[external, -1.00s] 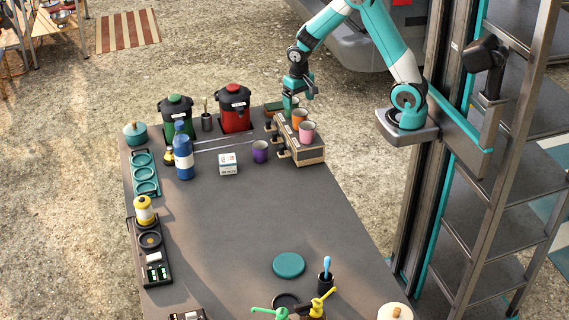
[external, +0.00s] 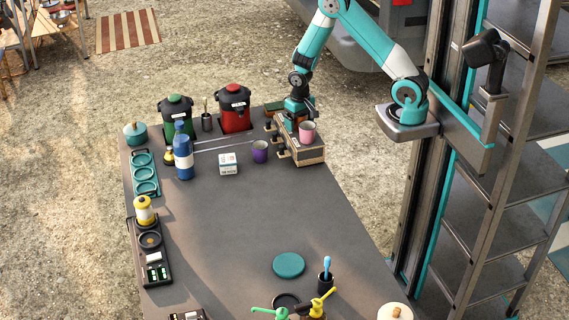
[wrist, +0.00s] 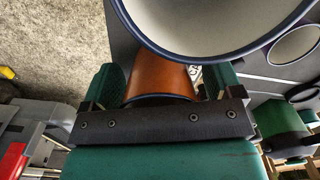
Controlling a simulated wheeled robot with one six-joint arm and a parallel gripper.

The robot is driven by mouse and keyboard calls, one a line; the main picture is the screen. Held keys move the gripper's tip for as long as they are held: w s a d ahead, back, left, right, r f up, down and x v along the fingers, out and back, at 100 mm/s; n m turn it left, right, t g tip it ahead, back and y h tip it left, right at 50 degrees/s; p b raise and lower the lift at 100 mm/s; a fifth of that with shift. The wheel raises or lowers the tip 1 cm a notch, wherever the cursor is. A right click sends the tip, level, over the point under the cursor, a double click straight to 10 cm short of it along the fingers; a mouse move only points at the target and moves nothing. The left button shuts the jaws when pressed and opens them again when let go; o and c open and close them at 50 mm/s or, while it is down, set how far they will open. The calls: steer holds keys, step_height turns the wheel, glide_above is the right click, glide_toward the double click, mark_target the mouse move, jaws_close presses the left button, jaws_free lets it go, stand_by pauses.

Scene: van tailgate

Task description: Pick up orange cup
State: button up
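The orange cup (wrist: 160,82) shows in the wrist view between the two green fingers of my gripper (wrist: 163,76). A thin gap shows between the cup and the right finger, so the gripper looks open around it. In the external view my gripper (external: 298,106) is low over the back of the wooden rack (external: 308,154) and hides the orange cup. The pink cup (external: 307,132) stands upright on the rack, just in front of the gripper.
A large pale cup interior with a dark rim (wrist: 215,25) fills the top of the wrist view, very close to the fingers. A purple cup (external: 260,151) stands left of the rack. Red (external: 235,110) and green (external: 176,118) dispensers stand at the back. The table's middle is clear.

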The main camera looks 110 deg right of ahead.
steer(key=c, duration=0.8)
steer(key=shift+r, duration=0.1)
steer(key=shift+c, duration=0.2)
